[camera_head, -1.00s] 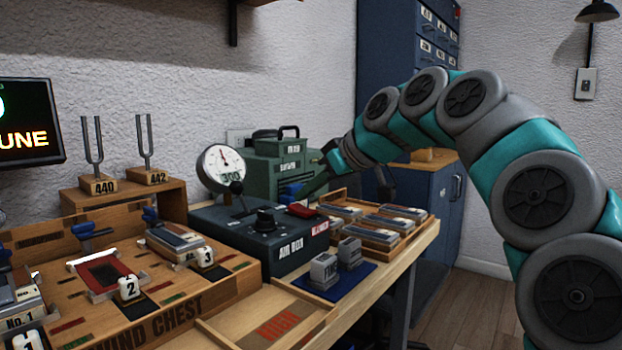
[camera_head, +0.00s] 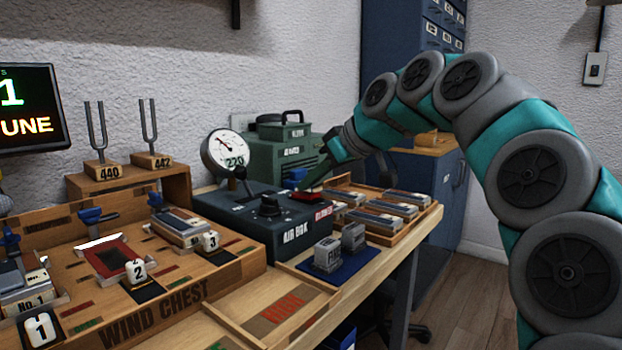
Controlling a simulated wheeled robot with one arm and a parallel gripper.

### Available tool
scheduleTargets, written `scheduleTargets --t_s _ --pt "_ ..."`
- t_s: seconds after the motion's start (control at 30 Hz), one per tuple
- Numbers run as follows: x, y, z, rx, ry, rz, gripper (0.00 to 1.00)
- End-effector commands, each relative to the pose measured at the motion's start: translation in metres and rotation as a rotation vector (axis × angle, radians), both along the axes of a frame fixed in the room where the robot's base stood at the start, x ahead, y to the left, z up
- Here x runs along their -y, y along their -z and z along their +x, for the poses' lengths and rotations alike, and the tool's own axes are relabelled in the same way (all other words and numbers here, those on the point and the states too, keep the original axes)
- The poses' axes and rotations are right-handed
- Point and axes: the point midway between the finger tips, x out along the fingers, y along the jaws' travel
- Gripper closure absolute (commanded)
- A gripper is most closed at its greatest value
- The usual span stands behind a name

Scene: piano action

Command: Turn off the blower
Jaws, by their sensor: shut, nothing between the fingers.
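The dark air box (camera_head: 258,218) stands on the bench, with a black knob (camera_head: 269,206) on top and a red switch (camera_head: 306,197) at its right rear corner. A small red label below the switch is too blurred to read surely. A green machine (camera_head: 268,158), seemingly the blower, stands behind the box. A round gauge (camera_head: 225,150) on the box reads 220. My gripper (camera_head: 311,187) is shut and empty, its thin fingers pointing down-left close to the red switch. I cannot tell whether they touch it. A blue part shows just behind the fingertips.
The wind chest (camera_head: 110,270) with numbered blocks fills the left front. A wooden tray of reed blocks (camera_head: 412,218) lies right of the air box. Two grey blocks sit on a blue mat (camera_head: 352,262). Tuning forks (camera_head: 150,140) stand at the back left.

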Motion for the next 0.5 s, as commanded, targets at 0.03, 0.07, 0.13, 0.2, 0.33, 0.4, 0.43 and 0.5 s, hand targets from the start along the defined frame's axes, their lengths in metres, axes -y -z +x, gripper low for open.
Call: scheduleTargets --t_s 0.03,0.07,0.13,0.2,0.33,0.4,0.43,0.5 --pt "0.0 0.0 0.0 0.0 0.0 0.0 1.0" --pt "-0.001 -0.001 0.001 0.0 0.0 0.0 1.0" --pt "-0.002 -0.001 0.002 0.0 0.0 0.0 1.0" --pt "-0.004 -0.003 0.003 0.0 0.0 0.0 1.0" --pt "-0.009 -0.004 0.007 0.0 0.0 0.0 1.0" --pt "-0.011 -0.005 0.008 0.0 0.0 0.0 1.0" --pt "-0.011 -0.005 0.009 0.001 0.0 0.001 1.0" --pt "-0.012 -0.005 0.009 0.0 0.001 0.001 1.0"
